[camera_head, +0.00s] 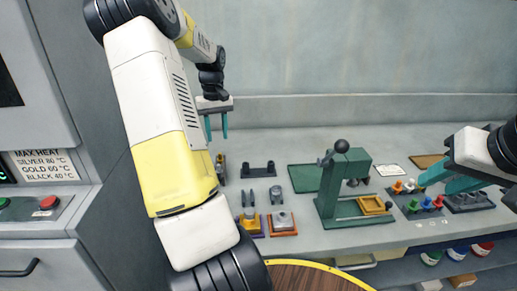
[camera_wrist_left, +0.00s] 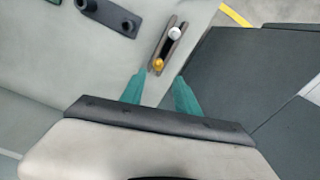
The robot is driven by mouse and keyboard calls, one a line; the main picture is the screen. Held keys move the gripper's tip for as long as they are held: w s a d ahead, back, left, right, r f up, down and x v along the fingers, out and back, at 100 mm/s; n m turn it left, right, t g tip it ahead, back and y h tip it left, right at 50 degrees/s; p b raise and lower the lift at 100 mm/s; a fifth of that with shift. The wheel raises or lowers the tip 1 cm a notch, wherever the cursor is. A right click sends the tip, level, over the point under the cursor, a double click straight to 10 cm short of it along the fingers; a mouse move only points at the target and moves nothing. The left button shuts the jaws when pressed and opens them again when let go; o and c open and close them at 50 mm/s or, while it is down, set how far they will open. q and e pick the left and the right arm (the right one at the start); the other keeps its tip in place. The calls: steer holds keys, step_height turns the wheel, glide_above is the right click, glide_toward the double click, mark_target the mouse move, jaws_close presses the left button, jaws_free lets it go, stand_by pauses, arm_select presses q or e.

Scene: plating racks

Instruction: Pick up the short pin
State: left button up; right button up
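A narrow brown rack (camera_wrist_left: 167,46) in the left wrist view holds a piece with a round silver-white top (camera_wrist_left: 174,33) and one with an orange-gold top (camera_wrist_left: 158,64). I cannot tell from this steep angle which is the short pin. My left gripper (camera_head: 216,131) is open and empty above the bench; its teal fingers (camera_wrist_left: 159,80) point towards the rack, with the gold top nearest. In the head view the rack (camera_head: 220,172) is partly hidden by my left arm. My right gripper (camera_head: 437,181) is at the right, near coloured pegs, its fingers apart.
A dark two-post holder (camera_head: 258,171) stands right of the rack. The bench's back strip is clear.

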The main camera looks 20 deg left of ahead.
mark_target(220, 153)
arm_select(q)
steer(key=shift+w+a+f, duration=0.2)
steer(key=shift+f, duration=0.6)
step_height(220, 153, down, 7)
steer(key=shift+d+r, duration=0.1)
steer(key=shift+d, duration=0.05)
jaws_close()
